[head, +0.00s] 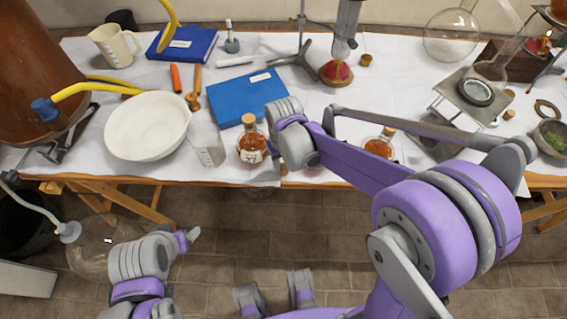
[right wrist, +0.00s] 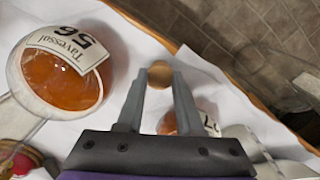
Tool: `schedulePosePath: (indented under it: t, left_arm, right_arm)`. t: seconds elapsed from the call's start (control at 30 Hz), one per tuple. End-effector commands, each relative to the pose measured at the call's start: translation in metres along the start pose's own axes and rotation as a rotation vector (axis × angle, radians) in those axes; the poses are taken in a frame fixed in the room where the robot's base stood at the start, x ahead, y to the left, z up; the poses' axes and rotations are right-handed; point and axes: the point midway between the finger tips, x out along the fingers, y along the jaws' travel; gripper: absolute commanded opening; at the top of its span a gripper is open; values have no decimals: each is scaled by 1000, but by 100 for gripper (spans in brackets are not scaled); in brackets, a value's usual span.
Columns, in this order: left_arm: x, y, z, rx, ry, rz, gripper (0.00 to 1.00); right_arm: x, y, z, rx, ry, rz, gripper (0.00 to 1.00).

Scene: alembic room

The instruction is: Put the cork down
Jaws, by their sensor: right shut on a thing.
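A small round brown cork (right wrist: 159,74) sits between the fingertips of my right gripper (right wrist: 159,78) in the right wrist view. The gripper is shut on it. In the head view, the right wrist is over the front of the table, right of a corked bottle of orange liquid (head: 251,148); its fingers cannot be made out there. In the right wrist view, a large flask of orange liquid (right wrist: 62,82) labelled Tavessol 56 stands left of the fingers. Another labelled bottle is partly hidden behind the right finger. My left gripper (head: 188,238) is low at left, its fingers unclear.
The table (head: 225,172) has a white cloth and a wooden front edge. A white bowl (head: 148,126), a blue book (head: 240,92) and a second orange bottle (head: 379,147) stand nearby. A burner (head: 336,72) and a metal stand are behind. Bare cloth lies between the items.

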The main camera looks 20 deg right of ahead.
Motion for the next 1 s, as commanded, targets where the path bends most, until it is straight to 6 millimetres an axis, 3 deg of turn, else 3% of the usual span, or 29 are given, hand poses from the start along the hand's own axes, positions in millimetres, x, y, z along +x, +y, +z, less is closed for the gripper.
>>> schedulePosePath:
  t: [0.07, 0.1, 0.27, 0.67, 1.0]
  left_arm:
    - [3, 0, 2, 0, -1, 0, 78]
    - [3, 0, 2, 0, -1, 0, 78]
    - [2, 0, 1, 0, -1, 0, 78]
    - [-2, 0, -1, 0, 1, 0, 78]
    - [-9, 0, -6, 0, 4, 0, 78]
  right_arm:
    - [4, 0, 0, 0, 0, 0, 0]
    - [4, 0, 0, 0, 0, 0, 39]
    - [3, 0, 0, 0, 0, 0, 66]
    - [-7, 0, 0, 0, 1, 0, 66]
    - [-76, 0, 0, -1, 1, 0, 66]
